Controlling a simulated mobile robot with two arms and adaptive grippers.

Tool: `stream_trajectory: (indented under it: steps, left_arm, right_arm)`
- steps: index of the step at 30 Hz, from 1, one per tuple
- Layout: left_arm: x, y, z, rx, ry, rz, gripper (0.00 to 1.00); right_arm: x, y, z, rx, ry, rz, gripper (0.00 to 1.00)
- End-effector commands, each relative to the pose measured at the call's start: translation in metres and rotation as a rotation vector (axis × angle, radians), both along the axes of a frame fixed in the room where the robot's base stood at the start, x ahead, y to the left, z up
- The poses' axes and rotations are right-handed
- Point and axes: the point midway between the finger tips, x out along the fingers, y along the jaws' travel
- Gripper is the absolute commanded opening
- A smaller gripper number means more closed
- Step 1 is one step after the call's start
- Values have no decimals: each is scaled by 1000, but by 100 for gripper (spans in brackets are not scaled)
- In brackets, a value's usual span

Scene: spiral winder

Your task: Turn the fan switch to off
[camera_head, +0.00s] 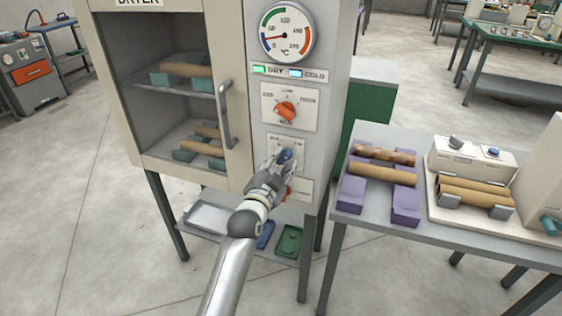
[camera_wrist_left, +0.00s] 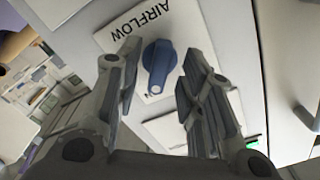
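The blue knob (camera_head: 287,154) is on the dryer's front panel, on a white plate below the orange knob (camera_head: 287,111). In the left wrist view the blue knob (camera_wrist_left: 157,66) sits on a plate marked AIRFLOW (camera_wrist_left: 125,28), its other small marks too hard to read. My left gripper (camera_head: 279,162) is at this knob and partly covers it and its plate in the head view. In the wrist view its fingers are open, one on each side of the knob, with gaps between fingers and knob. My right gripper is not in view.
The dryer (camera_head: 238,120) has a door with a grey handle (camera_head: 226,115) left of the panel. Another plate (camera_head: 301,190) with an orange part is just below, partly behind my gripper. A table (camera_head: 440,232) with brown tubes on purple holders stands at the right.

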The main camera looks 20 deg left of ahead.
Motion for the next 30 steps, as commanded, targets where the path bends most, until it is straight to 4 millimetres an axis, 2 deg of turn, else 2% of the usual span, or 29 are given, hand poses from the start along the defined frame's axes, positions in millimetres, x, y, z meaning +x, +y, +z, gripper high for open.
stream_trajectory:
  steps: [11,12,20,30]
  left_arm:
    - [7,0,0,0,0,0,36]
    - [7,0,0,0,0,0,34]
    - [6,0,0,0,1,0,1]
    - [6,0,0,-23,2,0,0]
  right_arm:
    - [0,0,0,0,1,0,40]
    - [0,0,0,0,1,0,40]
    - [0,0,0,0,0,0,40]
    - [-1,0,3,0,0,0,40]
